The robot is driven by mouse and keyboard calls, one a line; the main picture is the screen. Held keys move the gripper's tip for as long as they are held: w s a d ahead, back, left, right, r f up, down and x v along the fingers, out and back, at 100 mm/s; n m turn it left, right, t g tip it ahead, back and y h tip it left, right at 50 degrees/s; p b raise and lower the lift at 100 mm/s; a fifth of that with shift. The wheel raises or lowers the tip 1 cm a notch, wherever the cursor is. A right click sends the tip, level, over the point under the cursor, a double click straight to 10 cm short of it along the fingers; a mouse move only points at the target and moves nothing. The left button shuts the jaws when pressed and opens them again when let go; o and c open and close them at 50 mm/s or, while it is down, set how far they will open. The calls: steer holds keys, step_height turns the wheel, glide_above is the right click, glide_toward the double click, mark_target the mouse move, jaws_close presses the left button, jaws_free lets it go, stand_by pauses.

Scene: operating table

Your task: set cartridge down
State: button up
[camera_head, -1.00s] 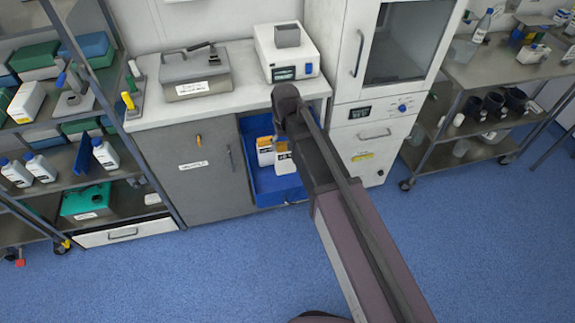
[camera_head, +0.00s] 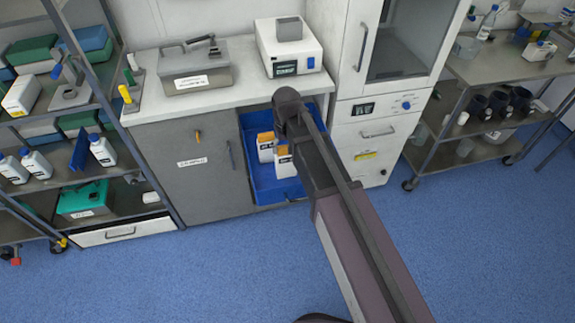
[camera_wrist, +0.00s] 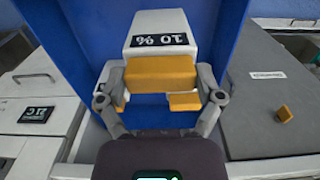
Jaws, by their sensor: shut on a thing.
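My gripper (camera_wrist: 160,98) is shut on a white cartridge (camera_wrist: 160,30) with an orange cap and a dark "10 %" label. Its fingers sit on either side of the cap. In the head view, the cartridge at the right (camera_head: 284,161) is partly hidden by my arm, and my fingers are hidden there. A second white cartridge with an orange top (camera_head: 266,147) stands just to its left. Both are within the blue compartment (camera_head: 262,187) of the grey cabinet. I cannot tell whether the held cartridge touches the compartment floor.
The grey cabinet door (camera_head: 190,165) is left of the compartment, and a white tall unit (camera_head: 372,150) is right of it. A metal case (camera_head: 195,76) and a white device (camera_head: 288,52) stand on the worktop above. The blue floor in front is clear.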

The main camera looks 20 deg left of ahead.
mark_target(286, 161)
steer(key=shift+f+b, duration=1)
steer(key=shift+f, duration=0.35)
steer(key=shift+f+b, duration=1.85)
steer(key=shift+f, duration=0.1)
steer(key=o, duration=1.1)
steer(key=shift+c, duration=0.2)
steer(key=shift+r, duration=0.2)
step_height(286, 161, up, 12)
steer(key=p, duration=1.2)
steer(key=shift+f, duration=0.1)
